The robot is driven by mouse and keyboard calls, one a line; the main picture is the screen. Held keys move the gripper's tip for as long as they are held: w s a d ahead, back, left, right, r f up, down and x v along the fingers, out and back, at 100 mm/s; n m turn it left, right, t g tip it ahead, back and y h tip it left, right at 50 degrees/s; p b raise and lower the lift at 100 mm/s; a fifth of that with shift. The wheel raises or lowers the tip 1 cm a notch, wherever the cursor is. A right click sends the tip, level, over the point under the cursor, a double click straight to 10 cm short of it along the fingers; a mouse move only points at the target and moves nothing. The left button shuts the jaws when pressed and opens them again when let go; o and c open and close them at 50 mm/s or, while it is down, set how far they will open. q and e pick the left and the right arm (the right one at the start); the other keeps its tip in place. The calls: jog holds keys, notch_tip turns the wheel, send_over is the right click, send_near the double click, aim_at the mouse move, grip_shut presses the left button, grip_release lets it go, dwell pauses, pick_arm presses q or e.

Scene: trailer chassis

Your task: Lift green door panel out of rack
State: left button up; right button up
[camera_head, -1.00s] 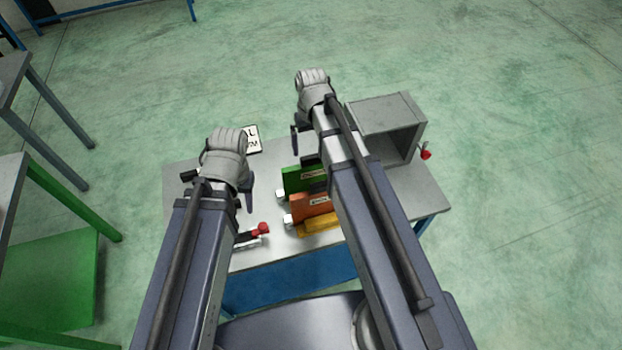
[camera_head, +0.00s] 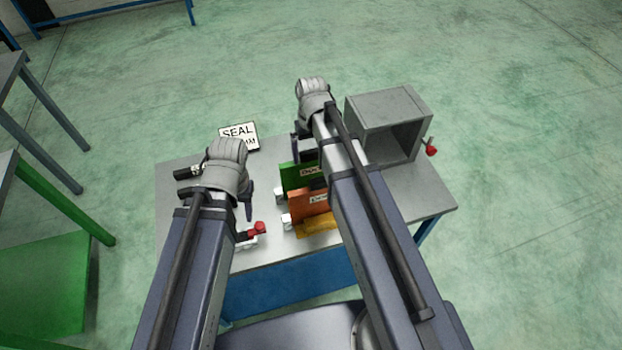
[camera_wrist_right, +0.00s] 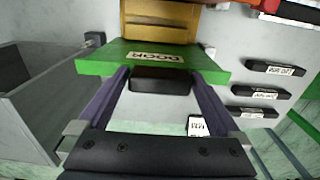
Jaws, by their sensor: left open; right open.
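The rack itself is hard to make out.
An orange panel (camera_head: 308,204) and a yellow piece (camera_head: 318,225) stand close to the green one. A grey open box (camera_head: 375,108) stands at the right. A "SEAL" sign (camera_head: 240,133) is at the back. Red-ended parts (camera_head: 260,228) lie near the left gripper.

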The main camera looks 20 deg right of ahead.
jog(key=shift+c, duration=0.4)
grip_shut()
dwell(0.4)
